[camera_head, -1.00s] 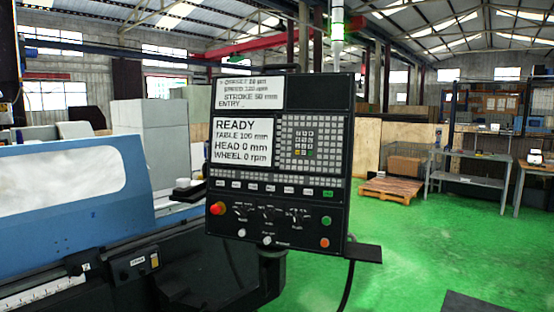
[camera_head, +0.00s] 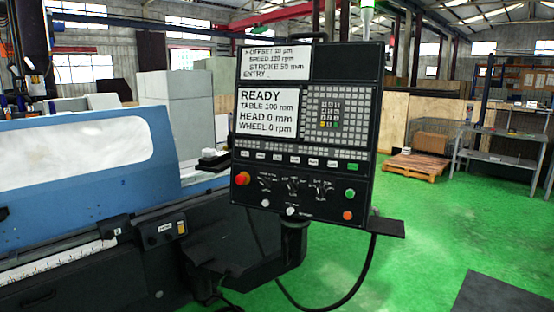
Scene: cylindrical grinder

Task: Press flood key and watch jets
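The grinder's control panel (camera_head: 304,135) stands upright on a pedestal arm in the middle of the view. Its lower screen (camera_head: 268,113) reads READY, TABLE 100 mm, HEAD 0 mm, WHEEL 0 rpm. The upper screen (camera_head: 277,64) lists offset, speed 120 rpm, stroke 50 mm and an entry line. A row of labelled white keys (camera_head: 296,161) runs below the screens, with a green key (camera_head: 351,166) at its right end. The labels are too small to read, so I cannot tell which is the flood key. No jets show; the grinder's window (camera_head: 72,156) looks pale. Neither gripper is in view.
The blue grinder body (camera_head: 150,135) fills the left. A red knob (camera_head: 242,178) and an orange button (camera_head: 347,215) sit on the lower panel. A small shelf (camera_head: 388,227) juts out at the panel's lower right. Green floor (camera_head: 420,260) is open to the right.

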